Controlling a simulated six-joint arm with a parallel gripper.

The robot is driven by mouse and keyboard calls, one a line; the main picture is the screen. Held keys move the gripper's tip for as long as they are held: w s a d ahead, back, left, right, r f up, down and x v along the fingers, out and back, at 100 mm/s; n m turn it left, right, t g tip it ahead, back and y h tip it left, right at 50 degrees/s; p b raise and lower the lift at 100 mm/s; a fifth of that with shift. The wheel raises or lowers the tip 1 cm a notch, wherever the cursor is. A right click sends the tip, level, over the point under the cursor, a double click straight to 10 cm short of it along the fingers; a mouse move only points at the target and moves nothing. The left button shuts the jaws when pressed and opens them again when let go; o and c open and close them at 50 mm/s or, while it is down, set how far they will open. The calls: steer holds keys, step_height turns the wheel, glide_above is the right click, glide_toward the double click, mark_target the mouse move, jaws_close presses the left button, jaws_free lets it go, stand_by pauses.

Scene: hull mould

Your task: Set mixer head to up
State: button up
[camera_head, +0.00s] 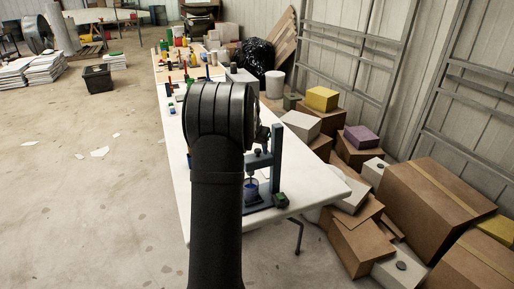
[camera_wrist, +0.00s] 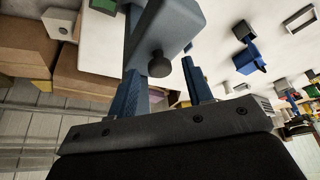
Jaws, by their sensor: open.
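The mixer (camera_head: 277,165) stands at the near end of the white table, with a blue-grey upright frame. Its head (camera_head: 259,161) is partly hidden behind my arm, and I cannot tell its exact height setting. A blue cup (camera_head: 251,189) stands below the head. In the wrist view the grey-blue mixer head (camera_wrist: 170,28) with a round black knob (camera_wrist: 159,66) is close in front of my gripper (camera_wrist: 163,78). My gripper is open, and the knob appears between its blue fingers. I cannot tell whether they touch it.
The white table (camera_head: 310,190) carries several small tools and blocks farther back. A green block (camera_head: 281,199) is at the mixer's base. Cardboard boxes (camera_head: 435,205) crowd the floor to the right. The floor to the left is mostly clear.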

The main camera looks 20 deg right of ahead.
jaws_close()
step_height(320, 180, up, 10)
steer(key=shift+r, duration=0.2)
stand_by(0.4)
steer(key=shift+w, duration=0.1)
jaws_free()
steer(key=shift+f, duration=0.1)
steer(key=v, duration=1.7)
steer(key=shift+r, duration=0.2)
